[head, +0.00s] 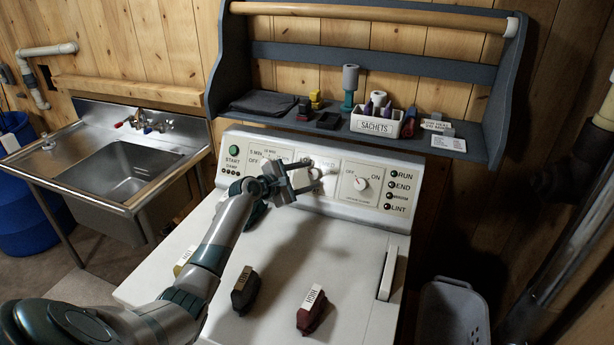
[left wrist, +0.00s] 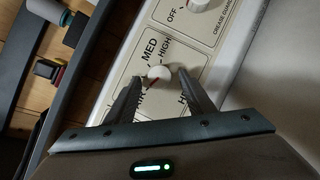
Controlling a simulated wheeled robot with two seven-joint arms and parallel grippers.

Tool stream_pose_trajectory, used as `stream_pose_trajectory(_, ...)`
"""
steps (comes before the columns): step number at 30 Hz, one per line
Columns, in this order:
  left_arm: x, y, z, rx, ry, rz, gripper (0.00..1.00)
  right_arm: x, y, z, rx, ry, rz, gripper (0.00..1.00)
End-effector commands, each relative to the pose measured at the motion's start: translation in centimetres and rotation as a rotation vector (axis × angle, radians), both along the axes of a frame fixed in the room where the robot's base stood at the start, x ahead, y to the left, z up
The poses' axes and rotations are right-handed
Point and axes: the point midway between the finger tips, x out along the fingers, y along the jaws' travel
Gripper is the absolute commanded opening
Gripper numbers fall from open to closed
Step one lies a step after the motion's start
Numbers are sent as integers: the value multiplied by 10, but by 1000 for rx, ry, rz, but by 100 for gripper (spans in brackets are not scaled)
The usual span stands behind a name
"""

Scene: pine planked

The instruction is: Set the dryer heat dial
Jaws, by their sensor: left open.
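The white dryer (head: 345,245) has a slanted control panel with several dials. The heat dial (left wrist: 158,73) is a white knob with a red mark, on a plate lettered MED, HIGH and AIR. In the left wrist view its red mark points down and left, toward the AIR side. My left gripper (head: 300,180) is open at the panel, its fingers on either side of the heat dial; I cannot tell whether they touch it. In the head view the gripper partly covers this dial (head: 316,173). My right gripper is not in view.
Another dial (head: 361,184), marked OFF and ON, sits right of the heat dial. A dark labelled block (head: 244,290) and a red block labelled HIGH (head: 312,312) lie on the dryer top. A grey shelf (head: 465,155) with a sachet box (head: 377,124) overhangs the panel. A sink (head: 120,170) stands left.

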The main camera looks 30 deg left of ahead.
Motion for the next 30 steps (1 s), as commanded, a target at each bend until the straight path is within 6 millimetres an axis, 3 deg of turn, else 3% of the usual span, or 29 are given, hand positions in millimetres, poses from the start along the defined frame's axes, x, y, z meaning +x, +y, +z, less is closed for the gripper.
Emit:
stream_pose_trajectory(6, 0, 0, 0, 0, -1, -1, 46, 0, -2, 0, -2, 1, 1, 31)
stream_pose_trajectory(11, 0, 0, 0, 0, -1, -1, 8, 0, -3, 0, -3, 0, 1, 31)
stream_pose_trajectory(30, 1, 1, 3, 120, 29, -73, 8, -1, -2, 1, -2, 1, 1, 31)
